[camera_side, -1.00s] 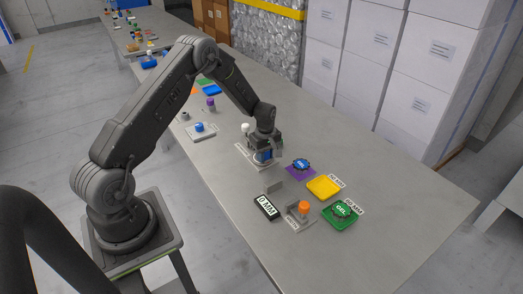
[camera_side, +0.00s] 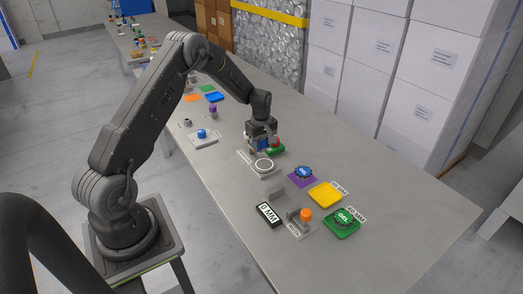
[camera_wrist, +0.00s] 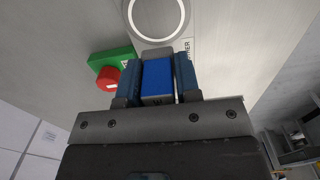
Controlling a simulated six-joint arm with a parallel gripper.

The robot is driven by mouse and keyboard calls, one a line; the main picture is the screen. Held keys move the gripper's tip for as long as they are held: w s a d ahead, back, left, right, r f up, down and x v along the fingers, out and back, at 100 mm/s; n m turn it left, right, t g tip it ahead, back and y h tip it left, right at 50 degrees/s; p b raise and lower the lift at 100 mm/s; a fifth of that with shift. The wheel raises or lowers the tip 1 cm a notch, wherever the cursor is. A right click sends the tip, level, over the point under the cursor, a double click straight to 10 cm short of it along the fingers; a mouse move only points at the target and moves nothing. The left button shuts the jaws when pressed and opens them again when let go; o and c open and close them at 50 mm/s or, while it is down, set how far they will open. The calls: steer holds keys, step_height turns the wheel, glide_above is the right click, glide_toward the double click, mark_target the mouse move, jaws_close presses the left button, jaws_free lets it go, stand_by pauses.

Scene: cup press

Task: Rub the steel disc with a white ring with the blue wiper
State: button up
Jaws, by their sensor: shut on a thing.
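The steel disc with a white ring (camera_side: 264,166) lies flat on a pale labelled plate on the table. It also shows at the top of the wrist view (camera_wrist: 156,14), partly cut off by the frame. My gripper (camera_side: 262,146) is on the far side of the disc in the side view, shut on the blue wiper (camera_wrist: 158,78). The wiper's grey end points toward the disc and is apart from the ring in the wrist view. I cannot tell whether the wiper touches the plate.
A green block (camera_wrist: 108,58) with a red knob (camera_wrist: 107,78) stands close beside my gripper. In front are a purple pad with a blue disc (camera_side: 302,171), a yellow tray (camera_side: 325,194), a green tray (camera_side: 342,223), an orange-topped fixture (camera_side: 305,214) and a display (camera_side: 269,215).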

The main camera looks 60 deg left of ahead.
steer(key=shift+r, duration=1.35)
